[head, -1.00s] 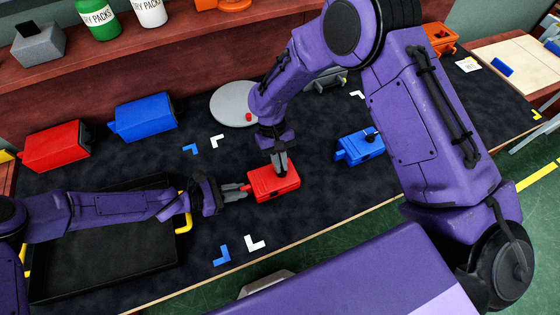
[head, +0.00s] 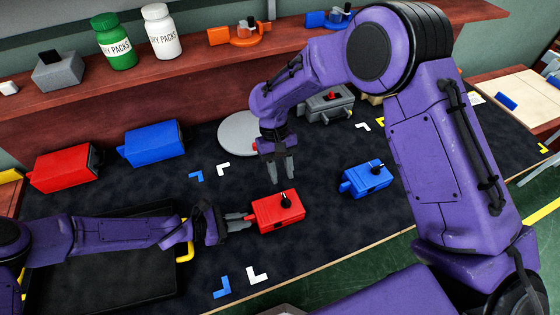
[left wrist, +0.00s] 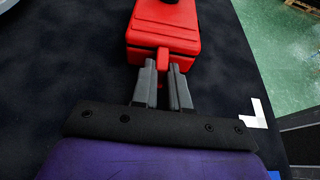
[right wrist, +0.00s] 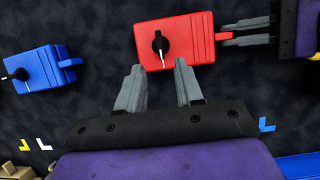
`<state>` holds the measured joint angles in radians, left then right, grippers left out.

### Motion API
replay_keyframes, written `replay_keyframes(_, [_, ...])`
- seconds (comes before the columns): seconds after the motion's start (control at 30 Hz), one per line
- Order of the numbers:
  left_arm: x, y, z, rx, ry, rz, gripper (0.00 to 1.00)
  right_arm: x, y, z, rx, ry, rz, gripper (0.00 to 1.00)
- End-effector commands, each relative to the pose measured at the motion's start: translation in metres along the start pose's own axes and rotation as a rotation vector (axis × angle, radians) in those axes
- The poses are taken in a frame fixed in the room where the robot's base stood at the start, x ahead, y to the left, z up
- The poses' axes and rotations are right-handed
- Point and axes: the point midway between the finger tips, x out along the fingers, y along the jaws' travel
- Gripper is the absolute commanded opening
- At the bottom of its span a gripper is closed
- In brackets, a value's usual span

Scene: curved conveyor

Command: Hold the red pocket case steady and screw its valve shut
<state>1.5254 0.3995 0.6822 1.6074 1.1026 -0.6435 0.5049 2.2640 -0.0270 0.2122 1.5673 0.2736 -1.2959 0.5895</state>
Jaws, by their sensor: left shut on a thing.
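The red pocket case (head: 277,214) lies on the dark mat with its black valve knob (head: 286,201) on top. In the right wrist view the knob (right wrist: 160,44) has a white pointer line directed down toward my right gripper. My left gripper (head: 246,220) is shut on the small red tab (left wrist: 163,57) at the case's left end. My right gripper (head: 278,178) is open and empty, above and behind the case, apart from the knob. In the right wrist view its fingertips (right wrist: 160,68) are spread, with the case beyond them.
A blue case (head: 368,180) with a similar knob lies to the right. A black tray (head: 100,262) lies under my left arm. Larger red (head: 62,168) and blue (head: 150,143) boxes, a grey disc (head: 238,132) and a grey device (head: 328,104) stand farther back.

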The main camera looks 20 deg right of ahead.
Motion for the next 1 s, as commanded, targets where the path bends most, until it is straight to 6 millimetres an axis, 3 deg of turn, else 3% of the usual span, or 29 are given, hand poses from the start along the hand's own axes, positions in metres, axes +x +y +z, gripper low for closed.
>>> replay_keyframes(0.1, [0.000, 0.000, 0.000, 0.000, 0.000, 0.000, 0.00, -0.025, 0.000, 0.000, 0.000, 0.003, 0.000, 0.36])
replay_keyframes(0.2, [0.000, 0.000, 0.000, 0.000, 0.000, 0.000, 0.00, -0.038, 0.000, 0.000, 0.000, 0.001, 0.001, 0.36])
replay_keyframes(0.63, [0.000, 0.000, 0.000, 0.000, 0.000, -0.001, 0.00, -0.044, 0.000, 0.000, 0.000, -0.001, 0.001, 0.36])
replay_keyframes(0.67, [0.000, 0.000, 0.000, 0.000, 0.000, -0.001, 0.24, -0.044, 0.000, 0.000, 0.000, -0.001, 0.001, 0.36])
replay_keyframes(0.7, [0.000, 0.000, 0.000, 0.000, 0.000, -0.001, 0.37, -0.044, 0.000, 0.000, 0.000, -0.001, 0.001, 0.36])
replay_keyframes(0.73, [0.000, 0.000, 0.000, 0.000, 0.000, -0.001, 0.44, -0.044, 0.000, 0.000, 0.000, -0.001, 0.001, 0.36])
replay_keyframes(1.0, [-0.001, 0.000, 0.000, 0.000, 0.000, 0.000, 0.44, -0.044, 0.000, 0.000, 0.000, -0.001, 0.001, 0.36])
